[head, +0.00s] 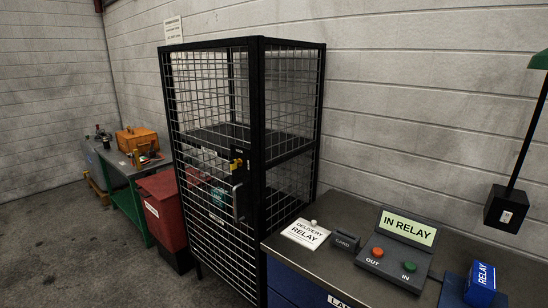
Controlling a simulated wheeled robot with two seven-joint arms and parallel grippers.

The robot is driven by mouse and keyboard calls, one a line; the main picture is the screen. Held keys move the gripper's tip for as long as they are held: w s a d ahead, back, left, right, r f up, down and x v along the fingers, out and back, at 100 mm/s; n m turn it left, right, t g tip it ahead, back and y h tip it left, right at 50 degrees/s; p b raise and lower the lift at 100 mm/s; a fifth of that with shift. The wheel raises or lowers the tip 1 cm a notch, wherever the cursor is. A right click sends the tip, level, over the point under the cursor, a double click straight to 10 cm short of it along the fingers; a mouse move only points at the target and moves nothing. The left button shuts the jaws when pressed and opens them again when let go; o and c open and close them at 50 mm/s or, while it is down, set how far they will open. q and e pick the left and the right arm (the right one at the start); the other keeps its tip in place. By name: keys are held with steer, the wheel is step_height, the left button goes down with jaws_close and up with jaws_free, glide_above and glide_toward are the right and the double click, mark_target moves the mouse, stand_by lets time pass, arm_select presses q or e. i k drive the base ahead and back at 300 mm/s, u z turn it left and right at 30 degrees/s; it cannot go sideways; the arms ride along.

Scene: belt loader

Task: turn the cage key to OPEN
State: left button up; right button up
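A tall black mesh cage (262,190) stands against the wall in the middle of the head view. Its front door appears shut. A small yellow key (236,164) sits at a dark lock plate on the door's right side, above a grey door handle (237,200). The lock's markings are too small to read, so I cannot tell which way the key points. Neither of my grippers shows in the view.
A workbench (340,274) at the right holds a delivery relay card (306,233), a button panel (396,258) and a blue relay box (480,284). A red bin (167,208) and a green-legged table (133,177) stand left of the cage. Floor is clear at the lower left.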

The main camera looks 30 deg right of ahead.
mark_target(234, 163)
steer(key=z, duration=1)
steer(key=i, duration=0.95)
steer(key=z, duration=0.95)
